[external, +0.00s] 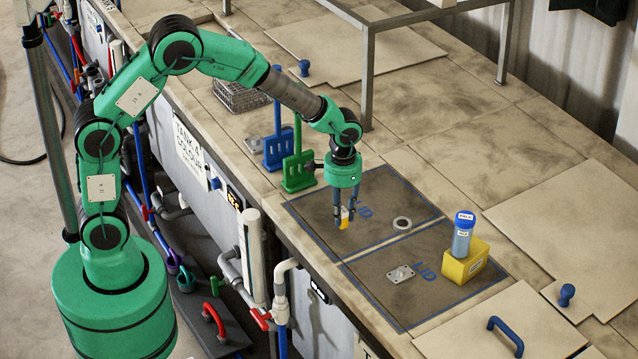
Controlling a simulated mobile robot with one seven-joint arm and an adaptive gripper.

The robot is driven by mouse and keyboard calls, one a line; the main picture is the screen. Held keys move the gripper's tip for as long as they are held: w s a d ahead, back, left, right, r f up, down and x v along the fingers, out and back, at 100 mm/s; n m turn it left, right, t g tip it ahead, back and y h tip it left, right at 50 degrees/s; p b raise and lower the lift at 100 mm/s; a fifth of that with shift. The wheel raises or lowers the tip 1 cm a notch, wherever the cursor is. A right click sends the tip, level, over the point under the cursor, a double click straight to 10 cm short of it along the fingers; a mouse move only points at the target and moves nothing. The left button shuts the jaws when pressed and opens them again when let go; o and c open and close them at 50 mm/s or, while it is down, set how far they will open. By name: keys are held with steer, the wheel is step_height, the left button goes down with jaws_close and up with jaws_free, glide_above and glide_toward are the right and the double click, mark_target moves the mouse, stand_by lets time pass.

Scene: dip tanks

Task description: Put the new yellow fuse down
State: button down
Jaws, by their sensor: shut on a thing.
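My gripper (346,224) points straight down over the far dark, blue-outlined lid area (375,186). Its fingers are shut on a small yellow and white piece, which I take for the yellow fuse (344,217). The fingers partly hide the fuse. The fuse is at or just above the dark surface; I cannot tell whether it touches.
On the nearer lid area are a small metal plate (400,274) and a yellow block (474,264) with a blue-capped bottle (463,236). Green (298,172) and blue (278,148) handled racks stand behind.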

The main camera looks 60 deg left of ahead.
mark_target(345, 221)
stand_by(0.3)
steer(key=shift+w, duration=0.25)
steer(key=shift+w+d+f, duration=0.1)
steer(key=shift+w+f, duration=0.05)
steer(key=shift+f, duration=1.65)
steer(key=shift+f, duration=0.15)
steer(key=c, duration=1.5)
jaws_free()
steer(key=shift+o, duration=0.2)
step_height(345, 221, up, 12)
steer(key=shift+r, duration=0.15)
